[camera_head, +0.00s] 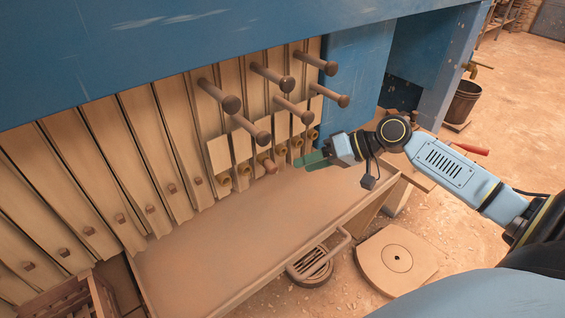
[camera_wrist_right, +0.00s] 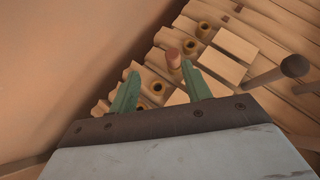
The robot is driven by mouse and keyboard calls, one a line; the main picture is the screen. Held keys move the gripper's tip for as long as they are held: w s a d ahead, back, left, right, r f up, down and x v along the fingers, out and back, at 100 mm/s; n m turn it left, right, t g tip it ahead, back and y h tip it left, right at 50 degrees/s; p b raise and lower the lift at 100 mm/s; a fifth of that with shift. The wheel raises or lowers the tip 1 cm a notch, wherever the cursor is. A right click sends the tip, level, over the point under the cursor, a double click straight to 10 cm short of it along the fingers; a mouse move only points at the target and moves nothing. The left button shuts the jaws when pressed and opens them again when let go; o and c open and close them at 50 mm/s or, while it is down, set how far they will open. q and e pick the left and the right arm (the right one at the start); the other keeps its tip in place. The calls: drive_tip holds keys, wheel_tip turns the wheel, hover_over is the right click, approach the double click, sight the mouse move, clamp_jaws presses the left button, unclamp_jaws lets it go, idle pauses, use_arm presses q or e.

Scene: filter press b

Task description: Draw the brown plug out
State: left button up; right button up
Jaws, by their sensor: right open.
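The brown plug (camera_head: 268,165) is a short reddish-brown peg sticking out from a row of round holes at the foot of the press plates. It also shows in the right wrist view (camera_wrist_right: 173,59), just beyond the green fingers and nearer the right one. My right gripper (camera_head: 300,162) is open and empty, to the right of the plug and apart from it. In the right wrist view its two green fingertips (camera_wrist_right: 160,71) stand spread. The depth of the plug in its hole is hidden. My left gripper is not in view.
Open brass-rimmed holes (camera_head: 244,169) flank the plug. Long round-headed pegs (camera_head: 250,130) jut out above the row. A wide tray (camera_head: 190,270) lies below, its flat surface clear. A blue beam (camera_head: 200,40) spans the top, and a blue post (camera_head: 360,85) stands behind my right gripper.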

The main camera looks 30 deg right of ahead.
sight(276, 166)
drive_tip(key=w+a, duration=0.4)
drive_tip(key=shift+w+a+f, duration=0.15)
drive_tip(key=shift+a+f, duration=0.2)
drive_tip(key=shift+f, duration=0.05)
drive_tip(key=shift+w+a+f, duration=0.35)
drive_tip(key=shift+a, duration=0.05)
drive_tip(key=shift+c, duration=0.2)
drive_tip(key=shift+s, duration=0.1)
clamp_jaws()
